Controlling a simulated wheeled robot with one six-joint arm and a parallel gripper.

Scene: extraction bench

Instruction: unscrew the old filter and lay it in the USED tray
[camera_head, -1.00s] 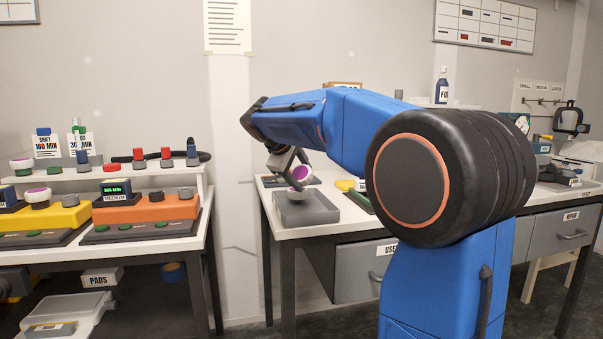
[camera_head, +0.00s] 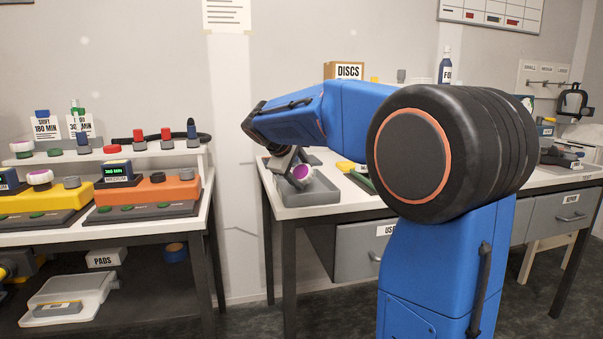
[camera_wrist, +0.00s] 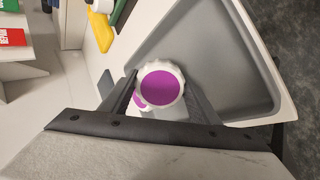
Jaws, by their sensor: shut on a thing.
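The filter (camera_wrist: 161,84) is a white scalloped round piece with a purple face. My gripper (camera_wrist: 158,92) is shut on it, one finger on each side. In the head view the filter (camera_head: 301,172) shows low at the grey tray (camera_head: 312,197), its purple face tilted toward the camera. In the wrist view the tray (camera_wrist: 215,45) spreads to the right of and behind the filter. I cannot tell whether the filter touches the tray floor. A second small purple patch (camera_wrist: 138,101) shows just beside the held filter, partly hidden. A drawer label (camera_head: 386,229) below reads "USE", cut off by my arm.
A green and a yellow item (camera_head: 346,166) lie right of the tray. A "DISCS" box (camera_head: 347,71) stands behind my arm. Left, another bench holds yellow and orange units (camera_head: 150,190) with knobs. A gap separates the benches. The tray's right part looks empty.

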